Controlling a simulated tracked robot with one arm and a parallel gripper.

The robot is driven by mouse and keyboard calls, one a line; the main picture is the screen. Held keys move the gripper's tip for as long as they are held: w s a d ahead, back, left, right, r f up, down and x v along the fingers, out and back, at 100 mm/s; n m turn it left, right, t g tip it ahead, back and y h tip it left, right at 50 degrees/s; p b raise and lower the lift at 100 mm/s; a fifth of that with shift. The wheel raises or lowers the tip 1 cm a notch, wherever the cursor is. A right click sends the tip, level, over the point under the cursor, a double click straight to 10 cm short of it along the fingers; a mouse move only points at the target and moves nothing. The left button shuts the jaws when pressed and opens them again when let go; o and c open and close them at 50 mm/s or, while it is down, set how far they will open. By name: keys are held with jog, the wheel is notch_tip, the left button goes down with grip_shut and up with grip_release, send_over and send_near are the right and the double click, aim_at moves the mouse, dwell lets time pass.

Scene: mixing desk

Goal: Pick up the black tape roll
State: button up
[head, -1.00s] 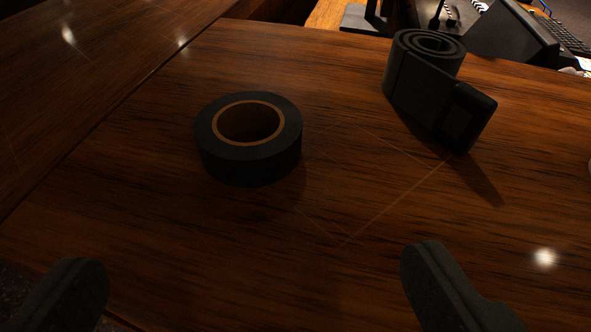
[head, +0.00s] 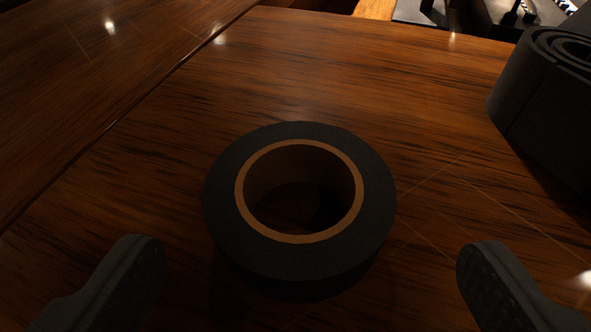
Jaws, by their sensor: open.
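The black tape roll (head: 300,262) lies flat on the brown wooden desk, with its tan cardboard core ring facing up. It is near the middle of the head view. My gripper (head: 312,275) is open, with one dark finger at the lower left and the other at the lower right. The roll is centred between the fingers and slightly beyond their tips in the picture. Neither finger visibly touches it, and nothing is held.
A dark coiled belt (head: 548,105) stands on the desk (head: 330,60) at the right, partly out of the picture. Dark equipment (head: 480,14) shows beyond the far edge. A seam runs along the left. The wood left of and behind the roll is clear.

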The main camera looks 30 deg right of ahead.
aim_at(294, 241)
jog(key=shift+w+a+r+x, duration=0.1)
jog(key=shift+x, duration=0.9)
jog(key=shift+w+a+r+x, duration=0.1)
jog(key=shift+w+r+x, duration=0.05)
jog(key=shift+x, duration=0.9)
jog(key=c, duration=1.1)
